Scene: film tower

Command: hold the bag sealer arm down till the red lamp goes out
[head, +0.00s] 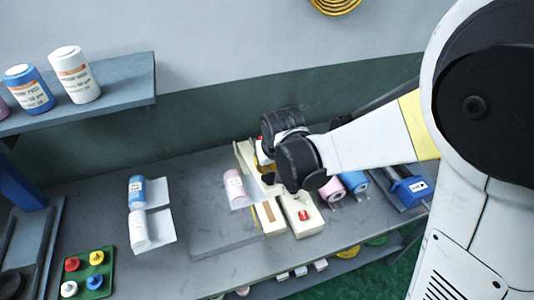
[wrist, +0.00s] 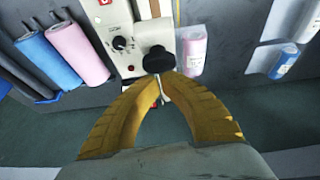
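The bag sealer stands on the grey bench, a cream body (head: 302,224) with a red mark and a brown strip (head: 268,212) beside it. In the wrist view its panel (wrist: 118,22) carries a black dial (wrist: 121,43) and a small red lamp (wrist: 131,68); I cannot tell whether it is lit. A black knob (wrist: 158,58) on the sealer's arm lies just beyond my fingertips. My gripper (wrist: 164,80) has its yellow fingers drawn together into an arch, with nothing clearly held. Whether the tips touch the knob is unclear.
Pink and blue rolls (wrist: 78,52) lie beside the sealer. A green tray (head: 80,284) holds coloured knobs. A shelf (head: 130,88) with tubs hangs at upper left.

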